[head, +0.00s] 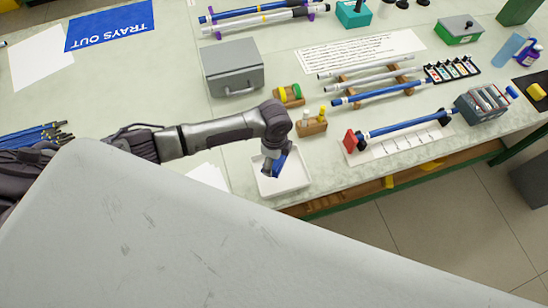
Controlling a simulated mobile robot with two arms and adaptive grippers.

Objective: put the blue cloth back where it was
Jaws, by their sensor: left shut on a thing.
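My left gripper (272,172) points down over a small white tray (299,184) near the table's front edge. It is shut on the blue cloth (281,161), a small dark blue piece showing at the fingers' right side. The gripper hides part of the cloth. I cannot tell whether the cloth touches the tray floor. My right gripper is not in view.
A grey metal box (233,70) stands behind my left arm. A small wooden block (311,127) with pegs is right of the tray. Blue rods (404,125) lie farther right. A blue sign (109,25) lies at the back left.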

